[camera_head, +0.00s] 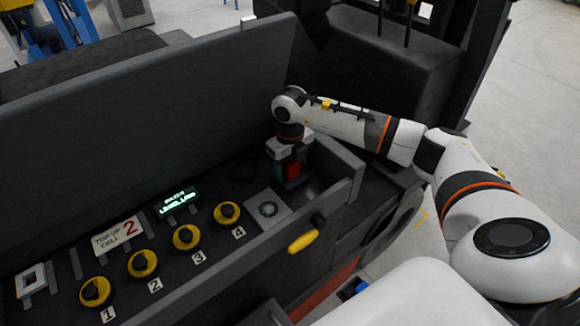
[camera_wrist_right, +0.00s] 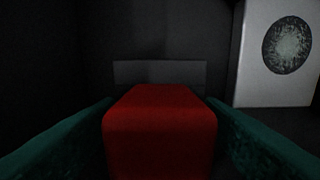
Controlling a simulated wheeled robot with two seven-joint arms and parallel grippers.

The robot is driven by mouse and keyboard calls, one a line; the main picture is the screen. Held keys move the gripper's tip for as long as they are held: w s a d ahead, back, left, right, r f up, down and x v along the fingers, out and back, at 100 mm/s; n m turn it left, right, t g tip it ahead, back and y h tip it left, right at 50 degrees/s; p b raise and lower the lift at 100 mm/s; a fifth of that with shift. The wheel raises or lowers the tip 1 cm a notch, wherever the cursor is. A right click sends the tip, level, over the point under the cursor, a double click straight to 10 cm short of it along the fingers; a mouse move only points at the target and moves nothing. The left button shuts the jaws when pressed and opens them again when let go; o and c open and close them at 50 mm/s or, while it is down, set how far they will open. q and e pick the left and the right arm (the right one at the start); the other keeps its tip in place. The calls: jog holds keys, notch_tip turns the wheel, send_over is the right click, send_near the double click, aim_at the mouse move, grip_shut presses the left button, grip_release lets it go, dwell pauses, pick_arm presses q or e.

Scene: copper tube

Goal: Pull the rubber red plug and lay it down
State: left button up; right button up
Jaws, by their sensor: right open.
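The red plug (camera_head: 292,170) is a small block at the right end of the dark console, below my right gripper in the head view. In the right wrist view the red plug (camera_wrist_right: 160,130) fills the lower middle. My right gripper (camera_head: 287,168) is open, with one green finger on each side of the plug. In the wrist view narrow dark gaps seem to show beside the plug near the finger tips; contact lower down cannot be told. The plug's base is hidden. My left gripper is not in view.
Several yellow-black knobs (camera_head: 227,212), a lit display (camera_head: 176,201) and a "TOP UP CELL 2" card (camera_head: 117,235) line the console. A tall grey panel (camera_head: 150,140) stands behind; a raised rim runs along the front.

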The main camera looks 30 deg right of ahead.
dwell(0.4)
jog(key=shift+c, duration=0.3)
jog(key=c, duration=1.2)
jog(key=shift+r, duration=0.1)
jog(key=shift+c, duration=0.2)
jog(key=shift+r, duration=0.1)
jog(key=shift+r+p, duration=1.65)
jog(key=shift+r, duration=1.2)
jog(key=shift+w, duration=0.1)
jog(key=w+a+b, duration=0.2)
jog(key=w+a, duration=0.3)
jog(key=a, duration=0.2)
jog(key=shift+w+b, duration=0.35)
jog(key=shift+b, duration=0.05)
